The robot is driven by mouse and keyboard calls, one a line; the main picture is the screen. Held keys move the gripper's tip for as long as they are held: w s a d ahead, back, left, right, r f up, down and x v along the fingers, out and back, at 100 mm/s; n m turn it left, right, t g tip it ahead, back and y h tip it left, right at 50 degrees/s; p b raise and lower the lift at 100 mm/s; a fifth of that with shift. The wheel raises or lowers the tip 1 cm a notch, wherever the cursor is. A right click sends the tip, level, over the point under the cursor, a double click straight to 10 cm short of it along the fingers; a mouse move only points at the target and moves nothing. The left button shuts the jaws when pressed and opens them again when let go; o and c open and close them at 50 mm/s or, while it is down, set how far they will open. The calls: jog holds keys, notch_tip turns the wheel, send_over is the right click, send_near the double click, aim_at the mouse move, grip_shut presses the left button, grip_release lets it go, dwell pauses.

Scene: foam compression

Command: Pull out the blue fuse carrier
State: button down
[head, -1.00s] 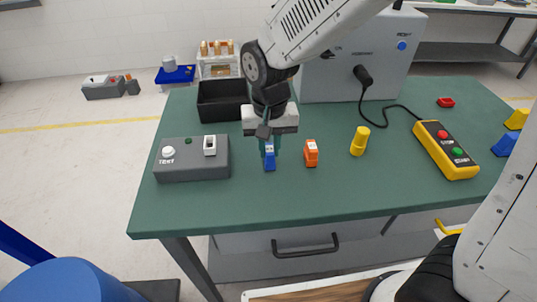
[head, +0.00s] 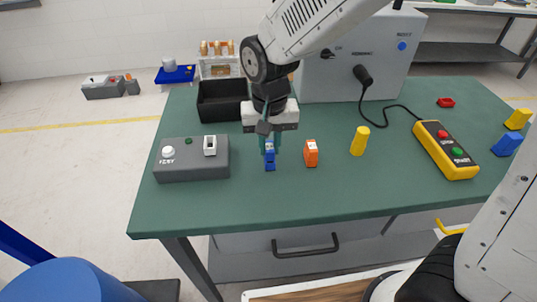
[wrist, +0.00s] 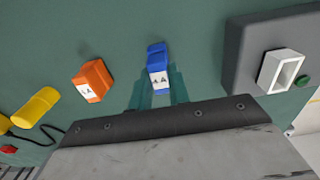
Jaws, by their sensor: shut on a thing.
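The blue fuse carrier (head: 269,147) is upright between my gripper's teal fingers, left of the orange fuse carrier (head: 311,153). My gripper (head: 270,143) points down and is shut on it. Blue also shows just below the fingers; I cannot tell whether it touches the table. In the wrist view, the blue carrier (wrist: 158,72) has a white label facing me, with a finger on each side of my gripper (wrist: 159,82). The orange carrier (wrist: 92,80) stands to its left there.
A grey tester box (head: 190,171) with a white slot and green dot stands left. A yellow cylinder (head: 359,141) and yellow pendant (head: 445,150) stand right. A black bin (head: 218,101) and grey cabinet (head: 345,70) are behind. The table's front strip is clear.

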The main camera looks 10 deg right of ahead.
aim_at(270, 146)
jog(key=shift+r, duration=1)
jog(key=shift+r, duration=2.45)
